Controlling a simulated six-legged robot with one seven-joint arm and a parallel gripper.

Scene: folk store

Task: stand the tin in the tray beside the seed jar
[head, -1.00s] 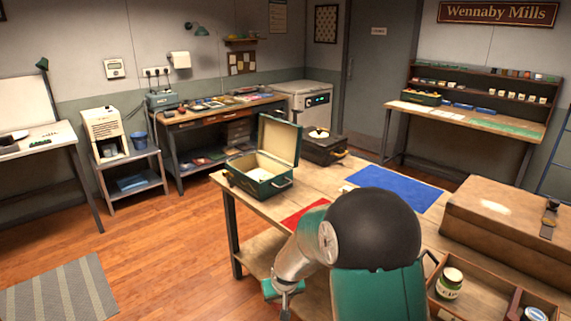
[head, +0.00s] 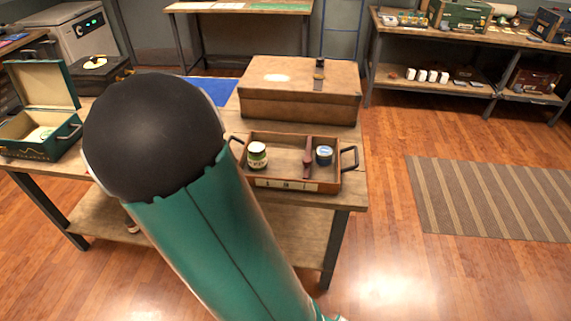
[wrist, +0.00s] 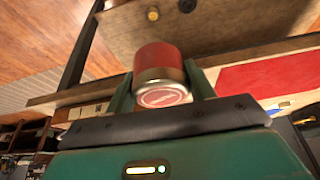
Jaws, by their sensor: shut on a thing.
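A red tin with a silvery metal end (wrist: 160,75) is held between the two fingers of my gripper (wrist: 162,88) in the wrist view. In the head view my arm hides the gripper and the tin. The wooden tray (head: 290,185) sits at the table's right end. The seed jar, a small jar with a pale lid and green label (head: 257,155), stands in its left part. A dark red-brown piece (head: 307,156) lies across the tray's middle, and a small blue tin (head: 324,154) stands right of it.
A large brown case (head: 300,95) stands just behind the tray. A blue mat (head: 212,90) and an open green box (head: 40,130) are to the left. A red mat (wrist: 270,75) shows in the wrist view. Open floor lies right of the table.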

